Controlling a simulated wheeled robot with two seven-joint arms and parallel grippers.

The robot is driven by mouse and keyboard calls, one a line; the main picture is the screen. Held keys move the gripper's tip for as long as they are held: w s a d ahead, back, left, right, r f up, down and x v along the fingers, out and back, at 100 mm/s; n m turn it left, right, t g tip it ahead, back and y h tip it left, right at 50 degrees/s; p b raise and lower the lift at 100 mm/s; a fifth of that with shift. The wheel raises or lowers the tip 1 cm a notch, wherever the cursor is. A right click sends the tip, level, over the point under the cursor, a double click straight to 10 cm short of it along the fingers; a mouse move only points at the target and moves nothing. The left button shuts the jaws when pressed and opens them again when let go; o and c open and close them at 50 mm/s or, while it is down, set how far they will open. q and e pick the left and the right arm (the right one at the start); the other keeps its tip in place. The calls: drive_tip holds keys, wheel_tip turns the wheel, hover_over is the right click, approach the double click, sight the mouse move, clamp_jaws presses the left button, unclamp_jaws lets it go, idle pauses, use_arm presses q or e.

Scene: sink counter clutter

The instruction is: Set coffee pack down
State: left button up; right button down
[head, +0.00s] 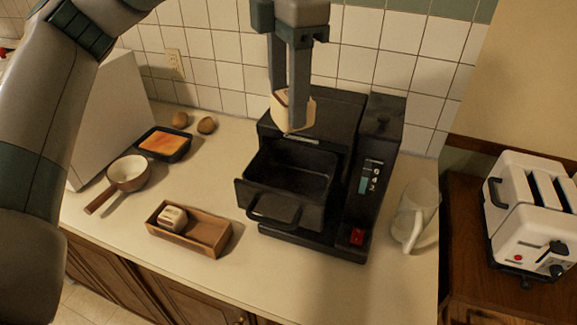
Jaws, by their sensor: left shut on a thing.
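My left gripper (288,112) points down from the top middle of the head view and is shut on a small cream and brown pack (305,113), which looks like the coffee pack. The fingers cover part of the pack. It shows in front of or above the top of the black machine (340,120); I cannot tell whether it touches it. The machine's front drawer (287,178) is pulled out and looks empty. My right gripper is not in view.
A saucepan (128,174), a black tray with orange food (165,143) and two brown round things (206,125) are on the left counter. A clear pitcher (420,205) stands right of the machine. A white toaster (525,225) sits at far right.

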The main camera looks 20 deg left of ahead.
use_arm(q)
wheel_tip(320, 180, down, 10)
drive_tip(key=p, duration=0.3)
drive_tip(key=shift+r, duration=0.15)
drive_tip(key=shift+f, duration=0.4)
drive_tip(key=shift+f+p, duration=1.05)
drive_tip(key=shift+f, duration=0.85)
